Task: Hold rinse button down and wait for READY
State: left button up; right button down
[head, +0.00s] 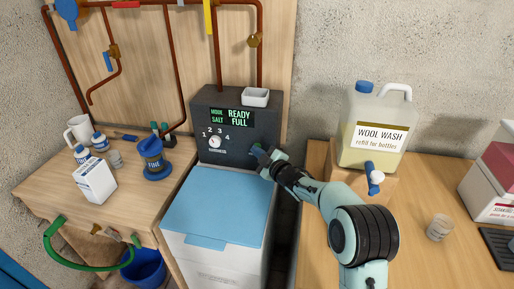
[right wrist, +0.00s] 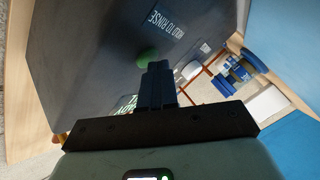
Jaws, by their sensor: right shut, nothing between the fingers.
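The dark control unit (head: 240,100) stands on the white cabinet with the blue lid (head: 215,205). Its display (head: 232,116) reads MODE READY and SALT FULL in green. In the right wrist view the green rinse button (right wrist: 147,54) shows on the dark face, near the label HOLD TO RINSE (right wrist: 166,36). My right gripper (head: 258,152) is shut and empty, its fingertips (right wrist: 157,66) at the button's edge. I cannot tell whether they touch or press it. In the head view the gripper hides the button. My left gripper is not in view.
A hardness dial (head: 215,142) sits on the unit's face, left of my gripper. A WOOL WASH jug (head: 374,128) stands on a wooden block at the right. The left bench holds a white carton (head: 95,180) and a blue FINE container (head: 152,155). Copper pipes run behind.

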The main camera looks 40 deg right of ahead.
dwell(0.5)
jog(key=shift+s+a+b, duration=0.55)
jog(key=shift+a+b, duration=0.1)
jog(key=shift+s+a+f+b, duration=0.2)
jog(key=shift+s+a+b, duration=0.55)
jog(key=shift+a+b, duration=0.2)
jog(key=shift+s+a+f+b, duration=0.15)
jog(key=shift+s+a+b, duration=0.65)
jog(key=shift+a, duration=0.2)
